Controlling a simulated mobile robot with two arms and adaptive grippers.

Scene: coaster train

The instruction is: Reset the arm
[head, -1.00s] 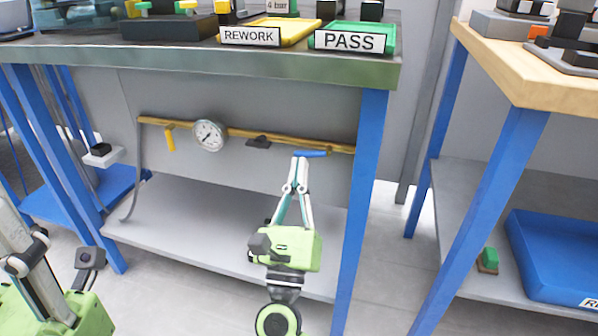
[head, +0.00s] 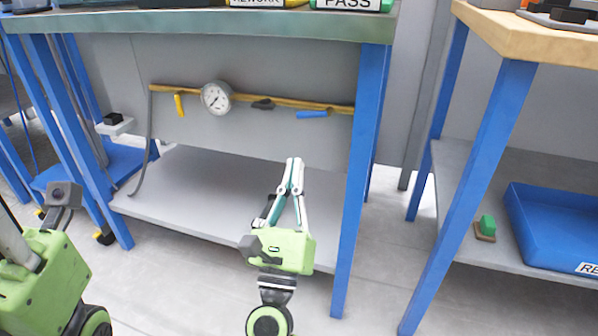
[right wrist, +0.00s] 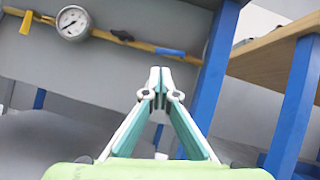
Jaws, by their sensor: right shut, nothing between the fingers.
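My right gripper (head: 293,163) shows in the middle of the head view, its two fingertips together and nothing between them. It is in front of the left workbench's lower shelf, below the brass pipe (head: 282,103). It also shows in the right wrist view (right wrist: 159,72). The blue valve handle (head: 312,115) on the pipe is above and to the right of the fingertips, apart from them. My left arm is at the lower left of the head view, but its fingers cannot be made out.
The pipe also carries a round gauge (head: 216,97), a yellow handle (head: 179,105) and a black handle (head: 262,104). A blue bench leg (head: 355,190) stands right of my right gripper. A blue tray (head: 560,225) and a green button (head: 487,224) are on the right bench's shelf.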

